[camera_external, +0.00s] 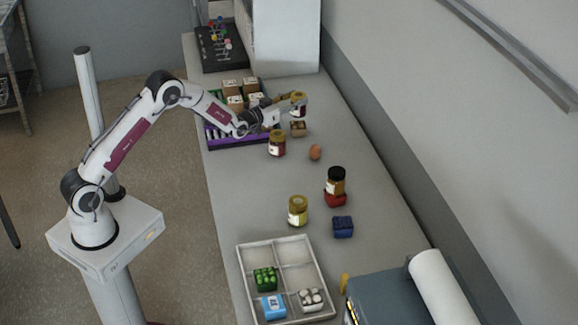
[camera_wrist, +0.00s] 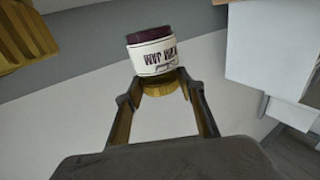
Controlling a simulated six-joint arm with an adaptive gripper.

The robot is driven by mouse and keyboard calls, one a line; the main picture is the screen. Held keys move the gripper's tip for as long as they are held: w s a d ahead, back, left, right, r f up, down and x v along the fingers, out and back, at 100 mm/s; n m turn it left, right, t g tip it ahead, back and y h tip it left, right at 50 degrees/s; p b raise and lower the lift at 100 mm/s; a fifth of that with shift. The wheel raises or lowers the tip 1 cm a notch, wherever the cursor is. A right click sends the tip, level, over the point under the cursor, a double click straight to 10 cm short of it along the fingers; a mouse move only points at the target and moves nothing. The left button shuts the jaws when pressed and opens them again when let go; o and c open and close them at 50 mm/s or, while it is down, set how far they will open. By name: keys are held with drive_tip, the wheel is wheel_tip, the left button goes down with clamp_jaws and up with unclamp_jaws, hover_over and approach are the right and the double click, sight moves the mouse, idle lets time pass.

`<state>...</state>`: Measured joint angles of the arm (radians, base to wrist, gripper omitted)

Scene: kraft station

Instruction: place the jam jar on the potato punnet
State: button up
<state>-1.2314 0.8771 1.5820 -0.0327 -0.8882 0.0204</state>
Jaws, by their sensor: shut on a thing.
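My gripper (camera_external: 290,101) is shut on a jam jar (camera_external: 299,106) with a gold lid, a pale label and dark contents. In the wrist view the fingers (camera_wrist: 162,85) close around its lid, and the jar (camera_wrist: 153,55) shows lid-down in that picture, its label upside down. In the external view the jar appears above a small brown punnet (camera_external: 298,130), which looks like the potato punnet. The gap between them is hard to judge. A brown slatted thing (camera_wrist: 24,36) at the wrist view's top left may be this punnet.
A similar jar (camera_external: 277,145) and an egg-like brown thing (camera_external: 315,152) stand close by. A purple crate (camera_external: 241,141) with boxes lies under my forearm. A dark-lidded jar (camera_external: 337,177) sits on a red thing (camera_external: 335,200). A divided tray (camera_external: 245,265) is at the front.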

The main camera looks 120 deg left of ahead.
drive_tip(key=shift+f, duration=1.75)
drive_tip(key=shift+f, duration=0.1)
drive_tip(key=o, duration=1.4)
drive_tip(key=shift+f, duration=0.1)
drive_tip(key=shift+d, duration=0.15)
drive_tip(key=v, duration=1.1)
drive_tip(key=shift+d, duration=0.35)
drive_tip(key=shift+s, duration=0.15)
